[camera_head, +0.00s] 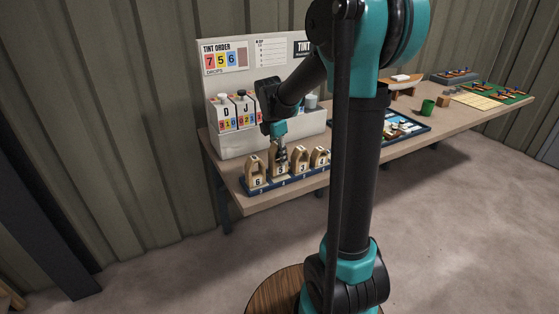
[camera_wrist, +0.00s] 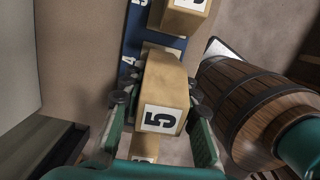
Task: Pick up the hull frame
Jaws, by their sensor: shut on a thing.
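The hull frame marked 5 (camera_head: 280,171) is a tan wooden arch piece in the row on the blue numbered rack (camera_head: 292,181). My gripper (camera_head: 280,150) reaches down on it from above. In the wrist view, the fingers of my gripper (camera_wrist: 157,97) are shut on the sides of the frame (camera_wrist: 165,90), its 5 label facing the camera. The blue rack (camera_wrist: 130,42) shows beyond it. Whether the frame's foot still touches the rack I cannot tell.
Frames marked 6 (camera_head: 256,175), 3 (camera_head: 301,160) and 4 (camera_head: 320,157) stand close on both sides. Behind is the tint order board (camera_head: 225,85) with bottles (camera_head: 224,115).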

